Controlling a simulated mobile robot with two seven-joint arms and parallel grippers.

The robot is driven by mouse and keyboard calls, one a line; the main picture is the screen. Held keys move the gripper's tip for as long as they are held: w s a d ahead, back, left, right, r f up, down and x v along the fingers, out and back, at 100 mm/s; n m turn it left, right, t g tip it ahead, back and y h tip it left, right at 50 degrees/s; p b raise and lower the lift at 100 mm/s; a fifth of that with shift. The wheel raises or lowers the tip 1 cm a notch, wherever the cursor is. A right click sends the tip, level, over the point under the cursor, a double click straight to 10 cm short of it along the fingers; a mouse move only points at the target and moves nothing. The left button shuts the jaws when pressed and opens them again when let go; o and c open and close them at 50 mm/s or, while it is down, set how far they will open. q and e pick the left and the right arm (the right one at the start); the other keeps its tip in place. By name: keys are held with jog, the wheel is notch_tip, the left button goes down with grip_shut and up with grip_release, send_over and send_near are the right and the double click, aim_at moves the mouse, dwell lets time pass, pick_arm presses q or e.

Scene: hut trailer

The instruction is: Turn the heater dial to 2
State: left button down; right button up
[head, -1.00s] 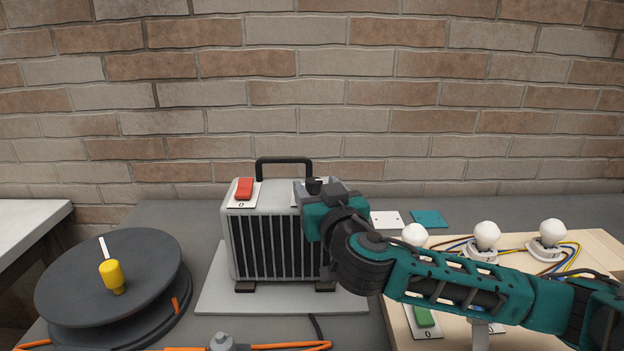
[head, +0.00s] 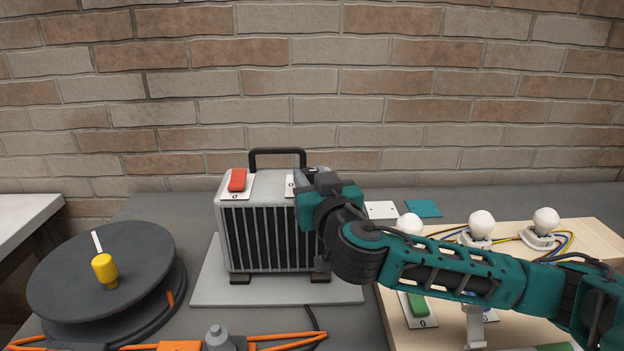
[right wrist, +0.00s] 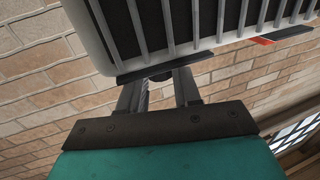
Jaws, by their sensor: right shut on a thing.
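The heater (head: 268,240) is a light grey box with a dark barred front and a black carry handle on top. The dial's white plate (head: 290,186) shows only in part on the heater's top right; my gripper hides the rest. My right gripper (head: 303,183) comes in from the right at the heater's top. In the right wrist view, its two fingers (right wrist: 158,88) close on a small dark knob, the dial (right wrist: 160,75), at the heater's edge. The dial's pointer and setting are hidden. My left gripper is not in view.
A red switch (head: 238,180) marked 0 is on the heater's top left. A dark cable reel (head: 130,255) with a yellow knob stands left. A wooden board (head: 590,235) with white bulbs, wires and a green switch lies right, under my arm.

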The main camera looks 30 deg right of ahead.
jog(key=shift+c, duration=0.4)
jog(key=shift+d+f+n+y+b, duration=0.1)
jog(key=shift+d+n+y+b, duration=0.1)
jog(key=shift+n+y+b, duration=0.45)
jog(key=shift+d+f+n+y+b, duration=0.15)
jog(key=shift+n+y+b, duration=0.15)
jog(key=shift+y, duration=0.55)
jog(key=n+y, duration=0.2)
jog(key=y, duration=0.1)
jog(key=shift+d+r, duration=0.15)
jog(key=shift+d, duration=0.05)
jog(key=shift+w+d+r+n+y, duration=0.1)
jog(key=shift+n+y, duration=0.3)
jog(key=shift+y, duration=0.2)
jog(key=shift+d+r+n+y, duration=0.1)
jog(key=shift+n+y, duration=0.25)
jog(key=shift+y, duration=0.25)
jog(key=n+y, duration=0.1)
jog(key=n+g+y+p, duration=0.1)
jog(key=y, duration=0.1)
jog(key=n+g+y+p, duration=0.1)
jog(key=shift+w+d+r+y, duration=0.2)
jog(key=shift+d+y, duration=0.1)
jog(key=shift+w+d+f+n+g+y+p, duration=0.1)
jog(key=shift+n+g+y+p, duration=0.4)
jog(key=shift+n+g+y, duration=0.55)
jog(key=shift+f+n+g+y, duration=0.1)
jog(key=shift+n+g+y, duration=0.45)
jog(key=shift+g+y, duration=0.15)
jog(key=shift+y, duration=0.25)
